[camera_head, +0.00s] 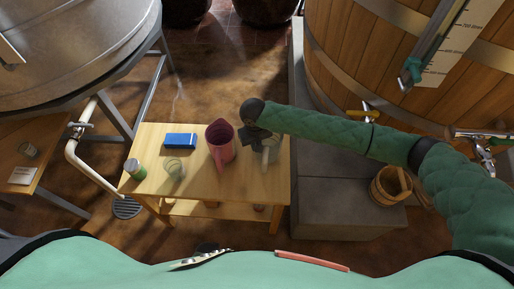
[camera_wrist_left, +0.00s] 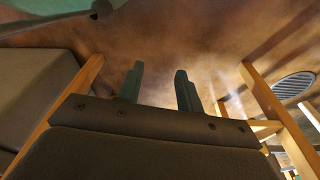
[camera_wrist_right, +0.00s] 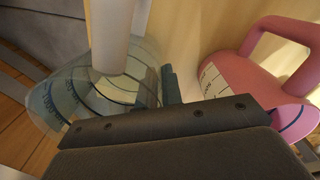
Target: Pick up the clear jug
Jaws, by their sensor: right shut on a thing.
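The clear jug (camera_head: 267,158) stands at the right end of the wooden table, partly hidden under my right gripper (camera_head: 258,138). In the right wrist view the clear jug (camera_wrist_right: 60,98) shows a see-through, marked body and a pale handle. My right gripper (camera_wrist_right: 160,88) is shut on the jug; its fingers are close together at the jug's side, and the exact contact is partly hidden. My left gripper (camera_wrist_left: 159,85) is open and empty, with bare floor beyond its fingers; it is not clearly seen in the head view.
A pink jug (camera_head: 220,145) stands just left of the clear jug. A wooden bucket (camera_head: 390,187) sits on the grey ledge at right.

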